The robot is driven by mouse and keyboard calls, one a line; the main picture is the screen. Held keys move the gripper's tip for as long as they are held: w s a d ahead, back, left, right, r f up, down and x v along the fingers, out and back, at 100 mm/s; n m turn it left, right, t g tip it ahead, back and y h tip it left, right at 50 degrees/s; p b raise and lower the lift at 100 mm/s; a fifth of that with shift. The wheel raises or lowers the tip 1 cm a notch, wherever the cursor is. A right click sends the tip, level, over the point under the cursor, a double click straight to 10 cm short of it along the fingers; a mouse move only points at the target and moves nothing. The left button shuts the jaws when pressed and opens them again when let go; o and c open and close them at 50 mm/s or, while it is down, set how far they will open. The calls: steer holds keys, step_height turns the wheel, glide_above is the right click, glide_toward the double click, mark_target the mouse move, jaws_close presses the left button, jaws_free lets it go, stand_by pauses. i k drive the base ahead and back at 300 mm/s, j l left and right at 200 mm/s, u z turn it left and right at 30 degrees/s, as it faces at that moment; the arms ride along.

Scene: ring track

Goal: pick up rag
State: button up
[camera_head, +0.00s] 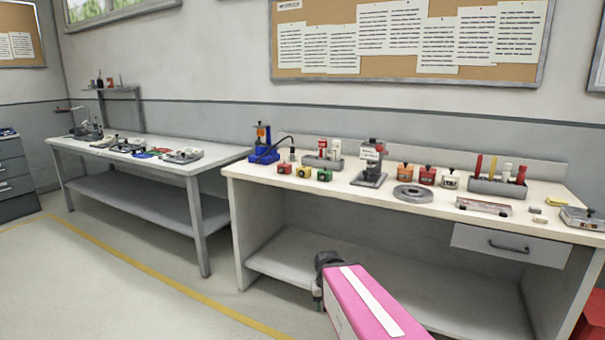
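I cannot pick out a rag for certain. A small flat yellow piece (556,202) lies at the right end of the near white workbench (395,202); it is too small to tell whether it is cloth. Small red and blue flat patches lie on the grey table (75,143) at the left, also too small to make out. A pink and white link of my arm, with a dark joint at its far end, reaches up from the bottom in front of the near bench. My gripper's fingers do not show.
The near bench holds a blue tool (263,152), a grey press (370,165), a round grey disc (413,193), a tray of coloured handles (497,185) and several small boxes. Its drawer (510,245) is shut. Open floor (90,285) lies at the left, crossed by a yellow line.

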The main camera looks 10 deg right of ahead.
mark_target(551, 202)
steer(key=z, duration=2.05)
